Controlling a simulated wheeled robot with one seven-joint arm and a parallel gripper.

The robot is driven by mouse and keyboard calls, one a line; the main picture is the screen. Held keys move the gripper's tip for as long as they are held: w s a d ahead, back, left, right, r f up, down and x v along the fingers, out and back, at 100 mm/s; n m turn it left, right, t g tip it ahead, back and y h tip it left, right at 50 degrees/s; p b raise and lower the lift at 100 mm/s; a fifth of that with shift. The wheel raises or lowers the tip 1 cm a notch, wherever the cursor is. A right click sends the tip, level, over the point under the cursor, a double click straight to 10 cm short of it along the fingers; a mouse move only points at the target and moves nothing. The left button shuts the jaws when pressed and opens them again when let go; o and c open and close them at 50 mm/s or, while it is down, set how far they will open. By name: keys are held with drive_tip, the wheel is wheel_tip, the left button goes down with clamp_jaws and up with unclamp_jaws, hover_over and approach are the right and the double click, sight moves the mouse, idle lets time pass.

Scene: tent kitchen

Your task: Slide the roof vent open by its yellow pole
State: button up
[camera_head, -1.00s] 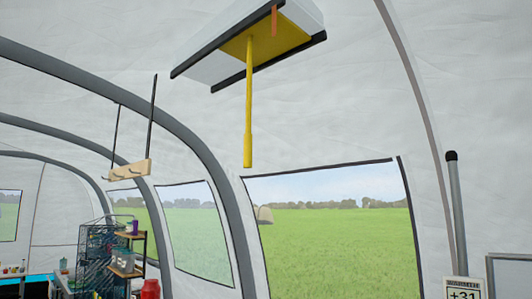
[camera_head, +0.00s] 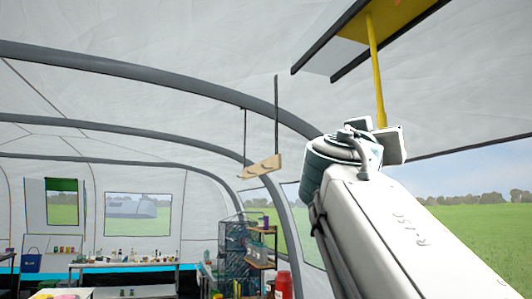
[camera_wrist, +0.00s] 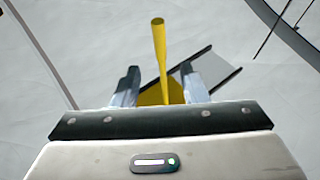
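The roof vent (camera_head: 333,50) is at the top right of the head view, partly cut off by the picture's edge. It has dark rails and a yellow panel (camera_head: 400,14). The yellow pole (camera_head: 377,75) hangs down from the panel, and its lower end is hidden behind my gripper (camera_head: 378,138). In the wrist view, my gripper (camera_wrist: 158,82) is open, with a finger on each side of the pole (camera_wrist: 159,45). The pole shows between the fingers with gaps on both sides. I cannot tell how deep it is between them.
A wooden peg rail (camera_head: 262,167) hangs on dark rods left of my arm. A shelf rack (camera_head: 262,240) and a red container (camera_head: 284,285) stand below. A window (camera_head: 470,185) is at the right. The air left of the pole is clear.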

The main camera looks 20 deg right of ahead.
drive_tip(key=p+x, duration=0.3)
drive_tip(key=x, duration=0.3)
drive_tip(key=p+x, duration=0.4)
drive_tip(key=x, duration=0.2)
drive_tip(key=shift+w+d+r, duration=0.15)
drive_tip(key=shift+d+r, duration=0.05)
drive_tip(key=shift+r, duration=0.15)
drive_tip(key=shift+w+d, duration=0.3)
drive_tip(key=shift+d, duration=0.05)
clamp_jaws()
